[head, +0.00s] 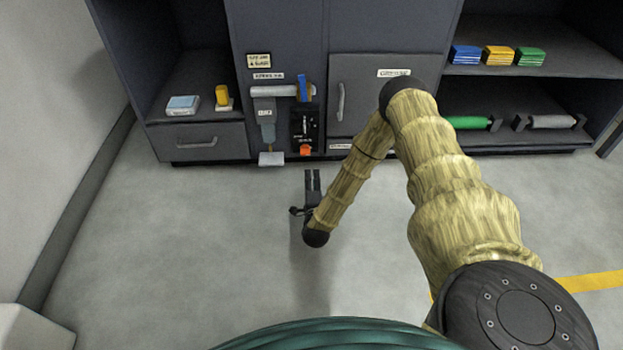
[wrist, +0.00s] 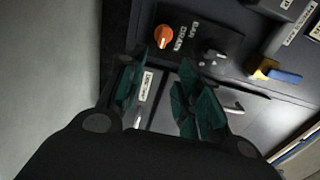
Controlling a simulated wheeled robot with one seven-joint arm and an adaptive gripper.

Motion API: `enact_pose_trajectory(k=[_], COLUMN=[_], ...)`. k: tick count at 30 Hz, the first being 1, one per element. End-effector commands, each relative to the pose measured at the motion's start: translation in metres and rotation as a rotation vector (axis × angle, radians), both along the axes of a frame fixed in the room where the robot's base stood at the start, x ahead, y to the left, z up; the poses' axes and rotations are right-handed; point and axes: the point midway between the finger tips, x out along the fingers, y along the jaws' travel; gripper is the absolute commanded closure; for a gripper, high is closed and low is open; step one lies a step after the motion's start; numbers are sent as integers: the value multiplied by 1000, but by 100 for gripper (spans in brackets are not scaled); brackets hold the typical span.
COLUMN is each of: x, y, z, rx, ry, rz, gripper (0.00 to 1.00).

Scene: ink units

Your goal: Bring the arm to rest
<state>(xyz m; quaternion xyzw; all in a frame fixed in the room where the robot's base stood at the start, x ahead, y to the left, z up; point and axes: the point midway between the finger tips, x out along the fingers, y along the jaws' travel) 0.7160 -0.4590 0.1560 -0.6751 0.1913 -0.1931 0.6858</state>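My gripper (head: 312,181) hangs out in front of the dark cabinet, above the grey floor. In the wrist view my gripper (wrist: 158,98) has its two green-padded fingers apart, with nothing seen between them. My arm, in a straw-coloured sleeve, is bent, with its elbow raised in front of the cabinet door (head: 368,75). An orange knob (head: 305,150) is on the black panel of the cabinet; the orange knob also shows in the wrist view (wrist: 163,36), beyond the fingertips. The gripper is apart from the cabinet.
A blue lever (head: 304,88) and a grey unit (head: 266,112) with a small tray (head: 271,158) are on the cabinet front. Blue, yellow and green packs (head: 498,55) stand on the right shelf, with rollers (head: 552,121) below.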

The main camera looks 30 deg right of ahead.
Motion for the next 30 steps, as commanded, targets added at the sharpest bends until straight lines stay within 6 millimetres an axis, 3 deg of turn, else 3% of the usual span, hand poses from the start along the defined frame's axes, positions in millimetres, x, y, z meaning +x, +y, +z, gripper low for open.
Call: enact_pose_trajectory(k=[10,14,17,21,24,30], x=[0,-5,-19,-57,-93,-184], y=[8,46,95,163,201,251], z=[-1,-9,-20,-35,-42,-43], rx=[-2,-24,-68,-166,-250,-444], ry=[22,138,297,543,708,1013], rz=[16,99,219,422,574,888], gripper=[66,66,66,66,66,66])
